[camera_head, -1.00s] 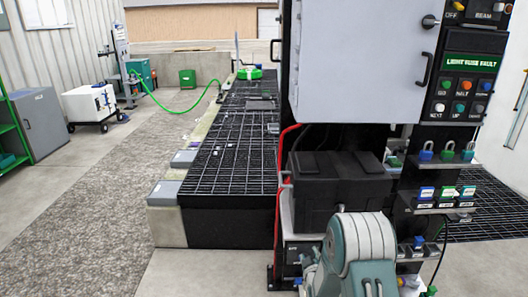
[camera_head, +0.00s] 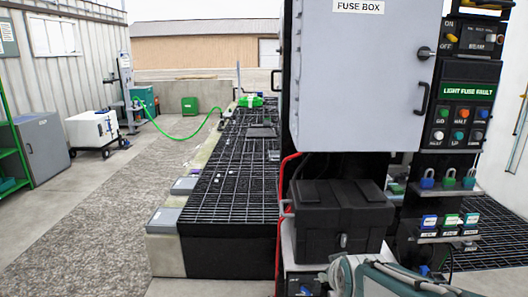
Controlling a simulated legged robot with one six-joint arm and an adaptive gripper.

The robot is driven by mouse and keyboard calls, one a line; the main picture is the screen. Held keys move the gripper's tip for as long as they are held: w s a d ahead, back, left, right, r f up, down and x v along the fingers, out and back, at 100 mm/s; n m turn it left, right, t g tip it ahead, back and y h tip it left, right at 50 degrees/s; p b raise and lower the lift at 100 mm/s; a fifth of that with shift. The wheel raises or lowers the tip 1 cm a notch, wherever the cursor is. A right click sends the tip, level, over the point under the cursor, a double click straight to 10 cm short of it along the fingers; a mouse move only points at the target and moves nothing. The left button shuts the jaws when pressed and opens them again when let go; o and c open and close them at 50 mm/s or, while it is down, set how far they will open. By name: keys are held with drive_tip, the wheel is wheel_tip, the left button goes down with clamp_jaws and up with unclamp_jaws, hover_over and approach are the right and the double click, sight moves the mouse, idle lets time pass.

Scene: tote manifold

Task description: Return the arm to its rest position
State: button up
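Part of my arm (camera_head: 385,279), teal and grey, shows low at the bottom edge, in front of the black toolbox. It lies across the lower right of the picture and is cut off by the frame. I cannot make out my gripper's fingers, so the gripper is not seen. No held object shows.
A black toolbox (camera_head: 330,215) stands under the grey fuse box (camera_head: 358,80), close to my arm. A control panel (camera_head: 464,110) and colored padlocks (camera_head: 449,178) are at right. A black grated platform (camera_head: 230,170) is behind. Gravel (camera_head: 90,215) at left is open.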

drive_tip(key=s+r+m+g, duration=0.2)
drive_tip(key=s+r+g, duration=0.1)
drive_tip(key=s, duration=1.8)
drive_tip(key=shift+m+g, duration=0.3)
drive_tip(key=shift+r, duration=0.1)
